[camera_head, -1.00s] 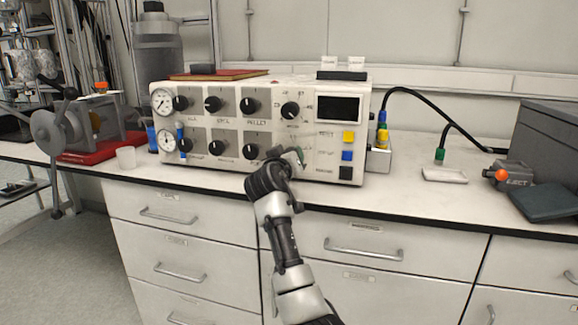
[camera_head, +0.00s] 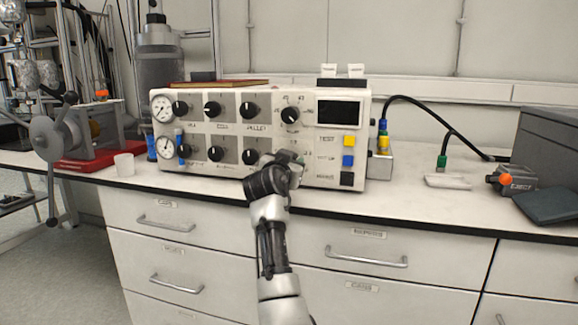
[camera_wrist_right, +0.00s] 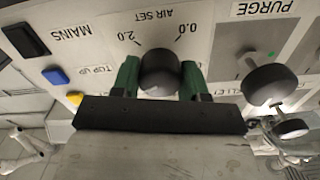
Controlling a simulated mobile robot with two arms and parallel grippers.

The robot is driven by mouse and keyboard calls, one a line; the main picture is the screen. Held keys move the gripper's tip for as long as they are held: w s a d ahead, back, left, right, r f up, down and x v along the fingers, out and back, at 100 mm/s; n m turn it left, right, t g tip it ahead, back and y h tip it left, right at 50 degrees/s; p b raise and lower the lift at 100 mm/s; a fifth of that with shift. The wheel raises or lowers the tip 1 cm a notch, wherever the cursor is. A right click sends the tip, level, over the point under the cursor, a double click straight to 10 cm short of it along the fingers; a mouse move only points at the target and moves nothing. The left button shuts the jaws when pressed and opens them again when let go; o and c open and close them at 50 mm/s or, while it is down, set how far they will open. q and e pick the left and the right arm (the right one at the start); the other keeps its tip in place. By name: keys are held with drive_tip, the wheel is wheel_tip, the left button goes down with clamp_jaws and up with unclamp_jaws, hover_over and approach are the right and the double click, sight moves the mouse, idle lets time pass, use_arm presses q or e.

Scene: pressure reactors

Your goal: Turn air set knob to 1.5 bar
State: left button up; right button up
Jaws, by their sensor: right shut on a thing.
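The air set knob (camera_wrist_right: 159,70) is a dark round knob on the light front panel of the control box (camera_head: 325,168). In the right wrist view, which shows the panel upside down, the AIR SET label and the 2.0 and 0.0 marks lie just above it. My right gripper (camera_wrist_right: 159,78) has its green fingers on both sides of the knob, shut on it. The knob's pointer cannot be made out. In the head view my right gripper (camera_head: 289,158) is at the lower middle of the panel and hides the knob. My left gripper is not in view.
Other black knobs (camera_head: 250,110) and two round gauges (camera_head: 162,106) are left on the panel. The PURGE knob (camera_wrist_right: 268,82) is close beside my gripper. Yellow, blue and black buttons (camera_head: 348,160) stand to the right. The white bench top (camera_head: 405,195) is clear in front.

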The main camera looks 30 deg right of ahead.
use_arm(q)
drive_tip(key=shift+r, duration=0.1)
use_arm(e)
drive_tip(key=shift+f, duration=0.2)
drive_tip(key=o, duration=0.9)
drive_tip(key=shift+r, duration=0.1)
drive_tip(key=shift+o, duration=0.2)
drive_tip(key=shift+s+a, duration=0.15)
drive_tip(key=shift+a, duration=0.1)
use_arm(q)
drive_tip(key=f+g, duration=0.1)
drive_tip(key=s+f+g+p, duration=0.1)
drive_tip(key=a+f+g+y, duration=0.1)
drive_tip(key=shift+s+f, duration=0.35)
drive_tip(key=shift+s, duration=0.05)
use_arm(e)
drive_tip(key=v, duration=1)
drive_tip(key=shift+s, duration=0.15)
